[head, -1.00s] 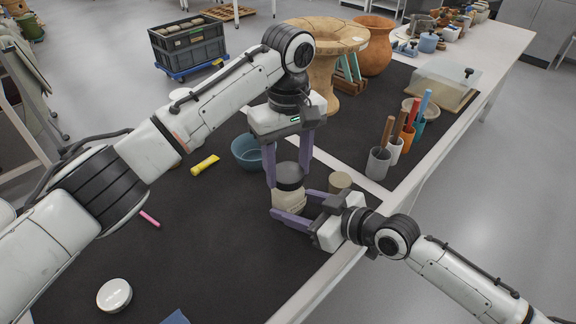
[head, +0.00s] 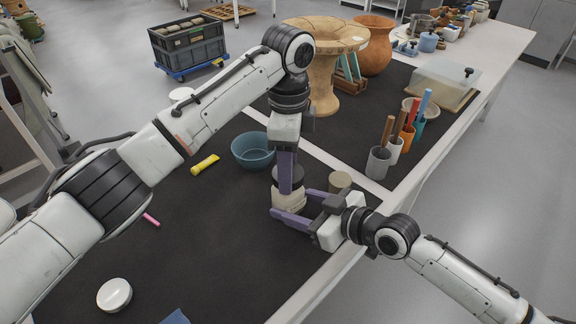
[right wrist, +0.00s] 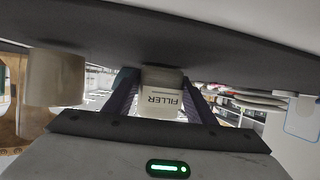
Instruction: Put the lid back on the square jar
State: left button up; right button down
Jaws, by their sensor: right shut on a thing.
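The pale square jar (head: 289,201) stands on the dark mat. It also shows in the right wrist view, upside down, with its FILLER label (right wrist: 160,102). My right gripper (head: 291,207) is shut on the jar from the right side. The dark lid (head: 298,178) sits at the top of the jar; whether it is seated fully cannot be seen. My left gripper (head: 285,187) points straight down over the lid. Its fingers line up one behind the other, so the gap between them is hidden.
A blue bowl (head: 252,152) and a yellow tube (head: 205,165) lie left of the jar. A beige cylinder (head: 340,181) stands close behind my right gripper. Cups with tools (head: 378,163) stand to the right. The mat's front left is mostly clear, with a white round dish (head: 114,295).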

pick_arm(q)
jog(key=m, duration=0.4)
jog(key=o, duration=1.2)
jog(key=shift+r, duration=2.25)
jog(key=shift+c, duration=0.4)
